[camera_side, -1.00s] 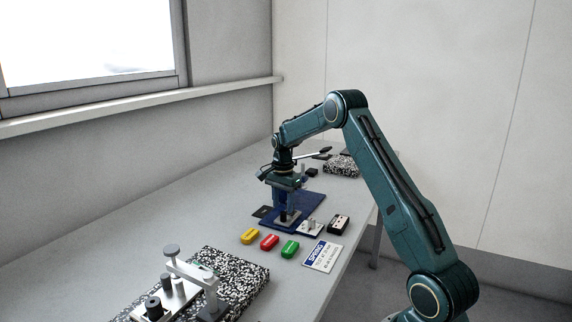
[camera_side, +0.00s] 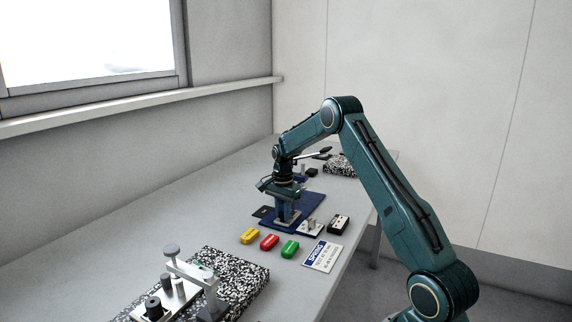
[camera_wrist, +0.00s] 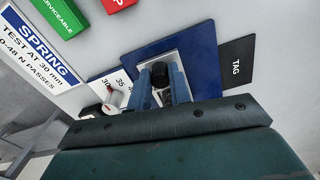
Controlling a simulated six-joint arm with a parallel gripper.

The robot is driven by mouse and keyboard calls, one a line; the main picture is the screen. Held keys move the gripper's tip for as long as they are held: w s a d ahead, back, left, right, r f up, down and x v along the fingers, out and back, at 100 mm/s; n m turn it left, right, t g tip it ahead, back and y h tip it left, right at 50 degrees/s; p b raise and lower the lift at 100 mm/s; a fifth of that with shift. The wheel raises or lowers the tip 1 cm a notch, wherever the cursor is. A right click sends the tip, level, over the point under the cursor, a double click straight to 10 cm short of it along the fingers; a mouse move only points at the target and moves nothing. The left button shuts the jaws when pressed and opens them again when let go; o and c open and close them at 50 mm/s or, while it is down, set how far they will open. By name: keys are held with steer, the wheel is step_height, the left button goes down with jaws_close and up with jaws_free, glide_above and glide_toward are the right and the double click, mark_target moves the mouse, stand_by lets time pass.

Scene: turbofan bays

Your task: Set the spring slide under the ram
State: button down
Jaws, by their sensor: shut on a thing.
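My gripper (camera_side: 288,215) is down at the blue mat (camera_side: 313,204) on the bench. In the wrist view its two blue-grey fingers (camera_wrist: 162,84) are shut on a black knob (camera_wrist: 160,74). The knob stands on a pale metal plate on the blue mat (camera_wrist: 204,44); this looks like the spring slide (camera_wrist: 179,50). A coiled spring seems to show beside the fingers, partly hidden. In the side view the fingers hide most of the slide. I cannot tell for sure which part is the ram; a lever with a dark handle (camera_side: 322,153) stands behind my gripper.
Yellow (camera_side: 249,236), red (camera_side: 270,242) and green (camera_side: 290,249) tags lie in front. A "SPRING" card (camera_side: 322,256), a numbered plate (camera_side: 311,228) and a black box (camera_side: 339,224) are at the right. A speckled block with a metal fixture (camera_side: 180,280) stands nearest.

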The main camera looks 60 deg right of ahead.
steer(key=shift+d, duration=0.15)
steer(key=shift+d, duration=3.4)
steer(key=c, duration=1.3)
jaws_free()
steer(key=shift+r, duration=0.15)
step_height(320, 180, up, 14)
steer(key=shift+f, duration=0.2)
